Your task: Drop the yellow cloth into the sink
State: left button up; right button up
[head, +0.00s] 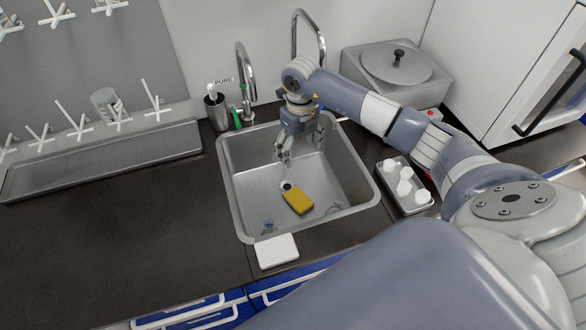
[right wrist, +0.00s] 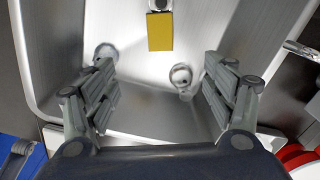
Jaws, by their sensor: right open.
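The yellow cloth (head: 298,199) looks like a small flat block and lies on the floor of the metal sink (head: 345,165), close to the drain. It also shows at the top of the right wrist view (right wrist: 160,32). My right gripper (head: 301,148) is over the sink, behind and above the cloth in the head view. Its fingers (right wrist: 158,78) are spread with nothing between them, and they are apart from the cloth. My left gripper is not in view.
Two curved taps (head: 247,85) stand behind the sink. A tray of white bottles (head: 423,209) is right of it, and a metal box with a round lid (head: 380,85) is behind. A white pad (head: 277,250) lies at the front rim. The dark counter (head: 130,235) at left is clear.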

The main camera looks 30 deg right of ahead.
notch_tip(320, 180, up, 12)
dwell(0.6)
